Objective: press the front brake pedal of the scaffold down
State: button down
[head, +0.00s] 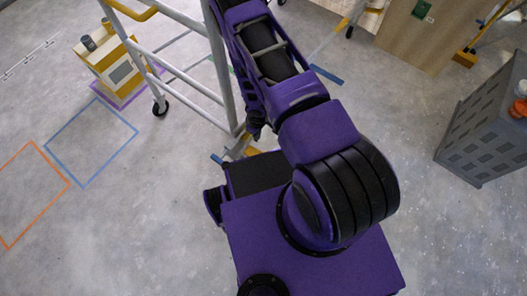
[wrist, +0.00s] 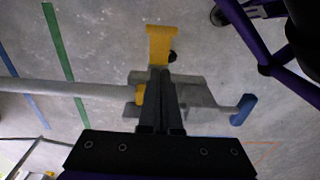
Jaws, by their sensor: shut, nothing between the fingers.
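The scaffold (head: 188,80) is a light grey tubular frame at the upper left of the head view. A yellow pedal (wrist: 161,44) shows in the wrist view just beyond the tips of my gripper (wrist: 159,72), with a dark round part beside it. In the head view, a yellow piece (head: 251,151) shows at the foot of the near scaffold post, partly behind my arm. My gripper is shut and empty, its fingers pointing at the pedal. I cannot tell whether they touch. The fingers hide part of the grey bracket (wrist: 198,95) below.
A blue-tipped bar end (wrist: 243,109) sticks out right of the bracket. A scaffold caster (head: 160,106) stands farther left. A yellow-and-white box stand (head: 112,68) is at the left, a grey cabinet (head: 487,130) at the right. The floor at lower left is clear, with taped outlines.

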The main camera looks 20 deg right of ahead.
dwell(0.3)
notch_tip(320, 180, down, 10)
jog(key=shift+w+a+f+b, duration=0.1)
jog(key=shift+f+b, duration=0.1)
jog(key=shift+b, duration=0.75)
jog(key=shift+s+d+f, duration=0.2)
jog(key=shift+s+f, duration=0.1)
jog(key=shift+f, duration=0.15)
jog(key=shift+s+d+f, duration=0.15)
jog(key=shift+s+f, duration=0.1)
jog(key=shift+f, duration=0.15)
jog(key=shift+s+d+f+p, duration=0.25)
jog(key=shift+d+f+p, duration=0.05)
jog(key=shift+f, duration=0.3)
jog(key=shift+d+f+b, duration=0.1)
jog(key=shift+f+b, duration=0.2)
jog(key=shift+b, duration=0.35)
